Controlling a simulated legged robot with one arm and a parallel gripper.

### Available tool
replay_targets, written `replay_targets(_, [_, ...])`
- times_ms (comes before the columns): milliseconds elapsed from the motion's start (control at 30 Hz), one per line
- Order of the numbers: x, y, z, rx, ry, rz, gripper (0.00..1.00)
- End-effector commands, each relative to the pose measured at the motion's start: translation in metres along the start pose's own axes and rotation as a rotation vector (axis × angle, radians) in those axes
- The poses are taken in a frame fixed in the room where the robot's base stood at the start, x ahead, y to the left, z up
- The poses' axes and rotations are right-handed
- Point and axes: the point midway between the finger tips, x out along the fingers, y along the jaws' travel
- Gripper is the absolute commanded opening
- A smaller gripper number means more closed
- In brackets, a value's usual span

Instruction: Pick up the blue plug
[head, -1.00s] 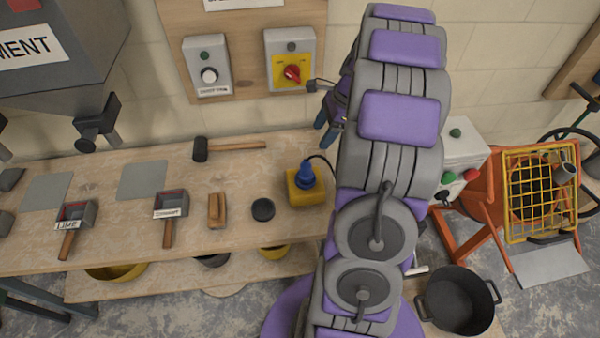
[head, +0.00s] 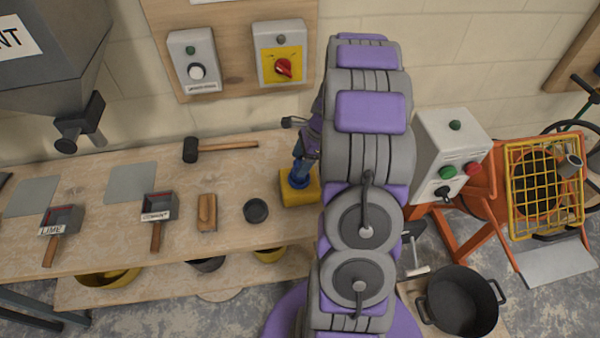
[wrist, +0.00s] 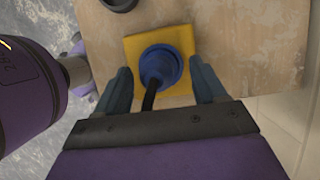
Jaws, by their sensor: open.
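The blue plug (head: 299,180) stands on a yellow block (head: 289,196) at the right end of the wooden workbench. In the wrist view, the blue plug (wrist: 161,67) appears as a round shape on the yellow block (wrist: 134,46), with a black cable running from it toward my gripper. My gripper (wrist: 162,80) is open, with one blue-grey finger on each side of the plug and visible gaps between. In the head view, my arm hides part of the block and most of my gripper.
A black round cup (head: 256,211), a brown brick-like block (head: 207,212) and a mallet (head: 220,149) lie left of the plug on the bench. Wall switch boxes (head: 280,53) hang behind. An orange mixer (head: 480,205) and a black pot (head: 460,300) stand at the right.

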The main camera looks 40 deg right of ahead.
Motion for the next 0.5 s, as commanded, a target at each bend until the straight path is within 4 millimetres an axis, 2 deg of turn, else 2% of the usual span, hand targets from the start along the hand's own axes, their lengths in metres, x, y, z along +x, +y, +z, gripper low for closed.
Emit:
replay_targets(33, [0.011, 0.0, -0.001, -0.001, 0.0, 0.003, 0.7])
replay_targets(133, [0.022, 0.001, 0.001, -0.001, 0.001, 0.001, 0.7])
replay_targets(367, [0.023, 0.002, 0.004, -0.001, 0.002, -0.002, 0.7])
replay_targets(500, [0.023, 0.001, 0.001, 0.0, 0.0, 0.0, 0.59])
